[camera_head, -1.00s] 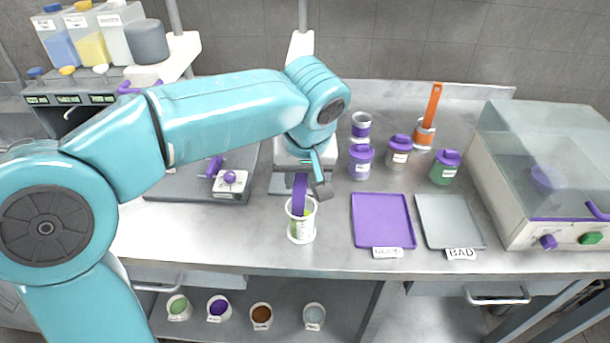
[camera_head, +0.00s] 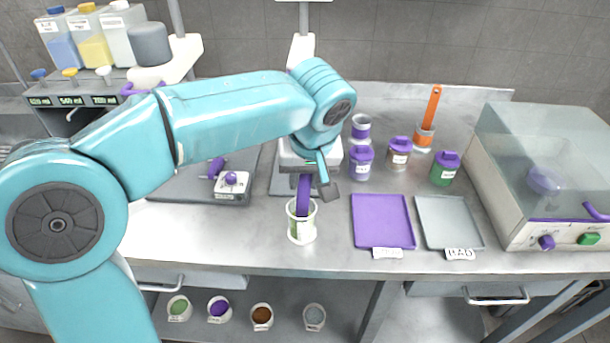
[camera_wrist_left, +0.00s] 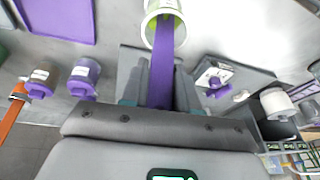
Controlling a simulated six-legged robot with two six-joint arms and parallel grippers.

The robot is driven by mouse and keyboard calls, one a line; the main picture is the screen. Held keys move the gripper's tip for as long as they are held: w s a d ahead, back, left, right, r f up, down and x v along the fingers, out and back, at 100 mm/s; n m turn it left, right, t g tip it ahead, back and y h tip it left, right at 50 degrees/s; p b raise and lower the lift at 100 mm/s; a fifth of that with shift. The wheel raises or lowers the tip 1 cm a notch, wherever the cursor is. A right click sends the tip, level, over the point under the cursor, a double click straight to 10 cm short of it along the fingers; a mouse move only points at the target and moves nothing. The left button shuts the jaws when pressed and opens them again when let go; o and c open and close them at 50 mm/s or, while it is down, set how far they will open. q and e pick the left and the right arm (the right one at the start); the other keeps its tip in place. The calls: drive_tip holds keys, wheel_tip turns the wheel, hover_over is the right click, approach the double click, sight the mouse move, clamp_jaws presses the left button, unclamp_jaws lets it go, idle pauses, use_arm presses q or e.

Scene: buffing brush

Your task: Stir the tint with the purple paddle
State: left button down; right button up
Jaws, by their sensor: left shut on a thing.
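The purple paddle (camera_head: 304,195) is held by my left gripper (camera_head: 326,182), which is shut on it above the counter. The paddle's lower end reaches into a white cup (camera_head: 301,229) with green tint inside. In the left wrist view the paddle (camera_wrist_left: 163,65) runs from between the fingers of the left gripper (camera_wrist_left: 160,85) into the cup's mouth (camera_wrist_left: 152,14). The paddle's tip is hidden inside the cup. My right gripper is not in view.
A purple tray (camera_head: 382,221) and a grey tray (camera_head: 448,222) lie right of the cup. Several lidded jars and an orange-handled tool (camera_head: 432,106) stand behind them. A clear-lidded machine (camera_head: 545,170) is at the right. Small tint cups sit on the lower shelf (camera_head: 262,318).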

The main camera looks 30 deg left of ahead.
use_arm(q)
drive_tip(key=shift+w+r+p, duration=0.25)
drive_tip(key=shift+r+p, duration=0.25)
drive_tip(key=shift+r, duration=0.05)
wheel_tip(320, 180, up, 2)
drive_tip(key=shift+r+p, duration=0.2)
drive_tip(key=shift+p, duration=0.85)
drive_tip(key=shift+w+r+p, duration=0.2)
drive_tip(key=shift+r+p, duration=0.5)
wheel_tip(320, 180, up, 2)
drive_tip(key=shift+r+p, duration=0.15)
drive_tip(key=shift+p, duration=0.85)
drive_tip(key=shift+w+a+r+p, duration=0.1)
drive_tip(key=shift+w+r+p, duration=0.05)
drive_tip(key=shift+r+p, duration=0.3)
